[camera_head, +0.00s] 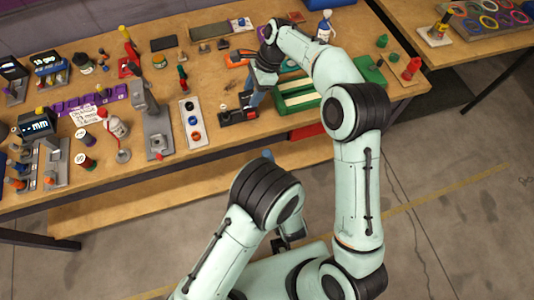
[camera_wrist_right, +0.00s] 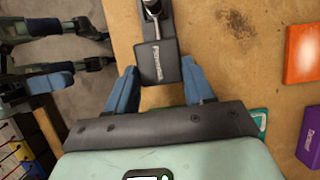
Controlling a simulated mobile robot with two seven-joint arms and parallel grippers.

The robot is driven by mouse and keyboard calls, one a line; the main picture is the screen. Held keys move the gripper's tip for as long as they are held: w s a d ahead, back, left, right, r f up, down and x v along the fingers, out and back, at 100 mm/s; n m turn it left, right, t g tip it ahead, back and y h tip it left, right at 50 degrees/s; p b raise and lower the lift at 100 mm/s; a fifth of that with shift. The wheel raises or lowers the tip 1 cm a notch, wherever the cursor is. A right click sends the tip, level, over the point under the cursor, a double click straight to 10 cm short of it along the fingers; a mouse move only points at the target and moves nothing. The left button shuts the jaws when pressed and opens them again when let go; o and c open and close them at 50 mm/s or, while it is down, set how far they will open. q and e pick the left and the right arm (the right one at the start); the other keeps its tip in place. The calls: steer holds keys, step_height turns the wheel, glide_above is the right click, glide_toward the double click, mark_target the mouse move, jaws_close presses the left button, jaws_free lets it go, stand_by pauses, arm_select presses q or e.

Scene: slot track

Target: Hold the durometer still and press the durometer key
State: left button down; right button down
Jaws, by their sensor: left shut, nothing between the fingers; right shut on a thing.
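The durometer, as far as I can tell, is a dark device (camera_head: 238,116) near the front edge of the workbench in the head view. In the right wrist view its black block end (camera_wrist_right: 157,66), with light lettering, sits between the blue fingers, and a metal part runs up from it. My right gripper (camera_head: 254,98) is shut on this block, and the device rests on the bench. I cannot clearly make out the key. My left gripper (camera_head: 267,154) is shut and empty, off the bench's front edge. In the head view its arm hides most of it; only a blue tip shows.
A green tray (camera_head: 297,104) lies right of the durometer. An orange box (camera_wrist_right: 302,53) and a purple box (camera_wrist_right: 309,137) show in the wrist view. The floor before the bench is clear.

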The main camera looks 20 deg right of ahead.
steer(key=shift+c, duration=1.7)
jaws_free()
steer(key=shift+s+d+f, duration=0.1)
steer(key=shift+f, duration=0.2)
steer(key=shift+r, duration=0.1)
steer(key=shift+d+r, duration=0.15)
steer(key=shift+r, duration=0.45)
steer(key=v, duration=1)
steer(key=shift+d+r, duration=0.2)
steer(key=shift+r, duration=0.15)
